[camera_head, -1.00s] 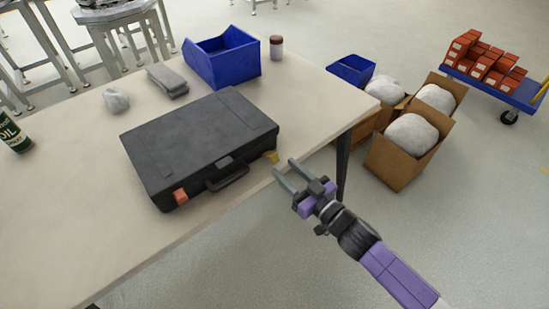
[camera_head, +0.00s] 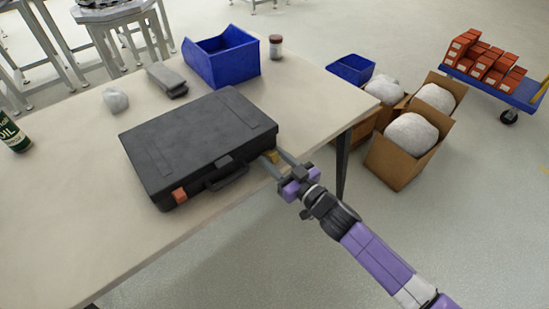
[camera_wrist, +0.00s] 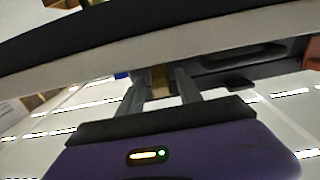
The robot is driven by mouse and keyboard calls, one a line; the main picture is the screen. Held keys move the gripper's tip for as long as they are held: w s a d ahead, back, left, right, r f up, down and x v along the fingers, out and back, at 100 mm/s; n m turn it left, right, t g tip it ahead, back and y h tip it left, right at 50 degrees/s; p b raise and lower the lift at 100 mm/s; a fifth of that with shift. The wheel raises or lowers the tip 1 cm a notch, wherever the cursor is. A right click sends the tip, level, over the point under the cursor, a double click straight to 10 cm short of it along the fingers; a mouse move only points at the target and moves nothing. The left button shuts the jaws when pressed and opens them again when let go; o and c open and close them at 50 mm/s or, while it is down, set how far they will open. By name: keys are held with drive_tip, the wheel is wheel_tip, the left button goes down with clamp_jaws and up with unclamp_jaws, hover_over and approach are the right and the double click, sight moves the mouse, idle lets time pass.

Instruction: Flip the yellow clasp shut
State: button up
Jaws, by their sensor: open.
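The black case (camera_head: 200,140) lies closed on the table. The yellow clasp (camera_head: 271,157) is at the right end of its front side and is partly hidden by my gripper. In the wrist view the yellow clasp (camera_wrist: 160,80) shows between my two fingers. My gripper (camera_head: 273,154) is open at the case's front right corner, with one finger on each side of the clasp. I cannot tell whether the fingers touch it.
An orange clasp (camera_head: 179,195) and a handle (camera_head: 227,175) are on the same front side. A blue bin (camera_head: 222,62), a jar (camera_head: 276,46), a grey block (camera_head: 167,80) and a green can (camera_head: 14,132) stand farther off on the table (camera_head: 70,220).

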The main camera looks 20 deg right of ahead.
clamp_jaws()
drive_tip(key=shift+r+p, duration=0.15)
drive_tip(key=shift+p, duration=0.15)
drive_tip(key=r+g+p, duration=0.1)
drive_tip(key=p, duration=0.3)
drive_tip(key=shift+w+r, duration=0.1)
drive_tip(key=shift+r, duration=0.05)
drive_tip(key=g+p, duration=0.1)
drive_tip(key=p, duration=0.1)
drive_tip(key=g+h+p, duration=0.1)
drive_tip(key=p, duration=0.2)
drive_tip(key=shift+w+a+r, duration=0.1)
drive_tip(key=shift+w+r, duration=0.05)
drive_tip(key=shift+r, duration=0.25)
drive_tip(key=g+p, duration=0.2)
drive_tip(key=p, duration=0.1)
drive_tip(key=g+p, duration=0.1)
drive_tip(key=p, duration=0.1)
drive_tip(key=shift+w+a+r+h, duration=0.1)
drive_tip(key=shift+w+r+h, duration=0.2)
drive_tip(key=shift+w+h, duration=0.1)
drive_tip(key=shift+w+g+p, duration=0.2)
drive_tip(key=shift+g+p, duration=0.4)
drive_tip(key=shift+p, duration=0.25)
